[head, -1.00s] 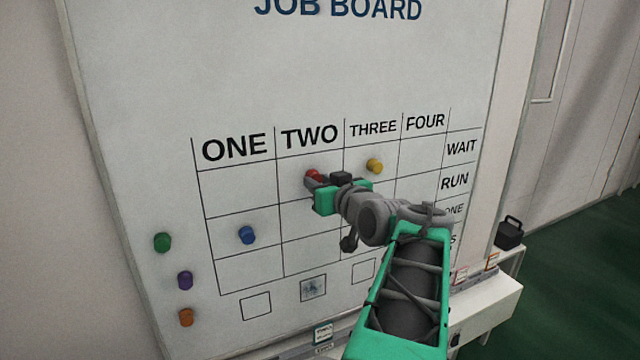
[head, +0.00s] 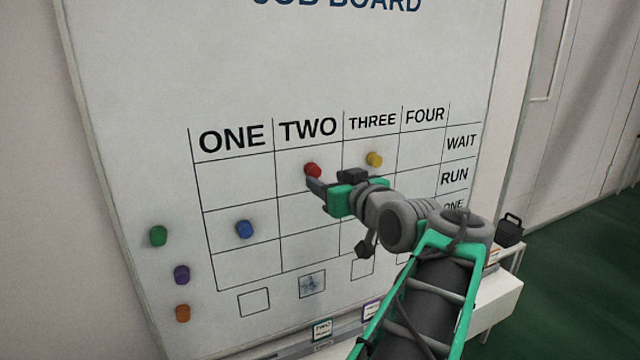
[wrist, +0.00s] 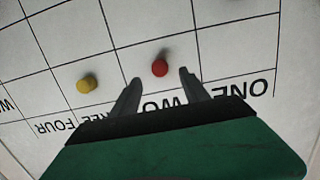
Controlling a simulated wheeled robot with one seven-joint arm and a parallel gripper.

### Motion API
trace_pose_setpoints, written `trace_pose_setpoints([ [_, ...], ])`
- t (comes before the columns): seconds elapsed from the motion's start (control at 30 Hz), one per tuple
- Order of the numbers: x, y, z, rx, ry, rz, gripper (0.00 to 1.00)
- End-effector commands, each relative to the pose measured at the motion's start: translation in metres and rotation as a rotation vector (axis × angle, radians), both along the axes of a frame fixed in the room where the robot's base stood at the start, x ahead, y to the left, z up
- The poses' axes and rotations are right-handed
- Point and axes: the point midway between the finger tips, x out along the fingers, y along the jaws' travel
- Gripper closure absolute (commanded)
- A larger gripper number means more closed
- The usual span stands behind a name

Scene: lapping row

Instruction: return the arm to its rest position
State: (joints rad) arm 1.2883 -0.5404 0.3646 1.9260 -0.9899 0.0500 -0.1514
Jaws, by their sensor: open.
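My gripper (head: 334,186) is open and empty in front of the job board (head: 400,60), below and to the right of the red magnet. The red magnet (head: 313,171) sits on the board in column TWO, top row. In the wrist view, the red magnet (wrist: 160,68) shows beyond the spread fingertips (wrist: 160,76), apart from both. My arm reaches up from the lower right and covers part of the grid's lower right.
A yellow magnet (head: 374,160) is in column THREE, and a blue one (head: 245,229) in column ONE. Green (head: 158,236), purple (head: 182,274) and orange (head: 183,313) magnets are left of the grid. A white ledge (head: 505,302) with a dark object (head: 510,231) is at lower right.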

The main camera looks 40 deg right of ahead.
Motion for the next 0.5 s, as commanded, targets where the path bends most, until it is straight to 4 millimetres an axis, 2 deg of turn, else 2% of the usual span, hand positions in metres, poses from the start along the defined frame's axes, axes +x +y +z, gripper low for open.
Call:
trace_pose_setpoints([
  [0.1, -0.016, 0.003, 0.001, -0.002, -0.001, -0.003, 0.47],
  [0.3, -0.02, 0.007, 0.003, 0.002, 0.001, 0.002, 0.47],
  [0.37, -0.01, 0.016, -0.009, 0.021, 0.029, 0.02, 0.47],
  [0.47, 0.012, 0.045, -0.046, 0.076, 0.127, 0.067, 0.47],
  [0.5, 0.022, 0.062, -0.067, 0.103, 0.184, 0.09, 0.47],
])
